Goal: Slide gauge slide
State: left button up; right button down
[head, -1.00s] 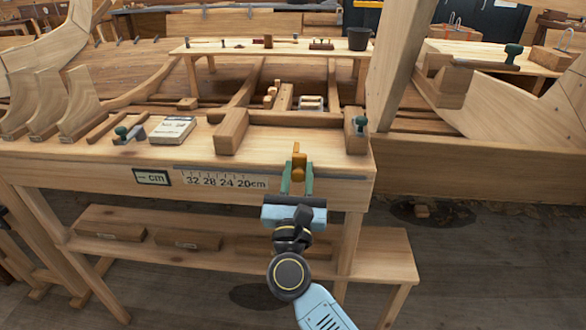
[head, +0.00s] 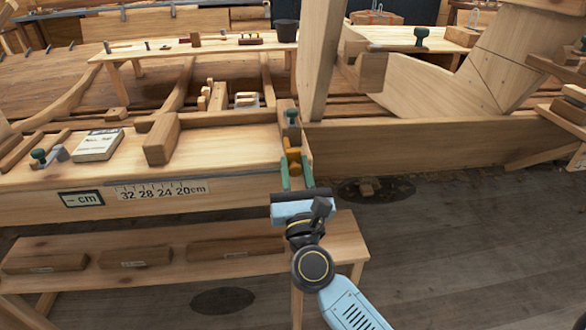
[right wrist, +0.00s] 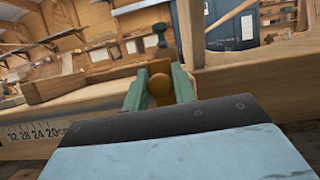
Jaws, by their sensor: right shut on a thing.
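The gauge slide (head: 293,157) is a small orange-yellow piece at the front edge of the bench, close to its right end. In the right wrist view its rounded orange knob (right wrist: 159,88) sits between the green fingers. My right gripper (head: 296,176) is shut on it from the front. The dark rail (head: 240,178) runs along the bench's front edge. The scale (head: 160,190) below it reads 32, 28, 24, 20 cm from left to right, and the slide is right of the 20. The display (head: 81,199) shows a dash and "cm". My left gripper is out of view.
A green-knobbed clamp (head: 291,117) stands just behind the slide, at the bench's right end. A lower shelf (head: 330,240) juts out below. The floor to the right is open.

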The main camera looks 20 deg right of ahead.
jog(key=c, duration=1.4)
grip_release()
jog(key=shift+d, duration=0.2)
jog(key=shift+o, duration=0.8)
jog(key=shift+s, duration=0.1)
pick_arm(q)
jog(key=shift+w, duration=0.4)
pick_arm(e)
jog(key=v, duration=0.3)
jog(key=shift+f+b, duration=0.15)
jog(key=shift+b, duration=0.2)
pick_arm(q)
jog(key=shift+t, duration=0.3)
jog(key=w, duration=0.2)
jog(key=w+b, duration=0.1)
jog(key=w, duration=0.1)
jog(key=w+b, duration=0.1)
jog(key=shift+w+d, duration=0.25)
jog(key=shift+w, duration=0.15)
pick_arm(e)
jog(key=v, duration=1)
jog(key=shift+a, duration=0.1)
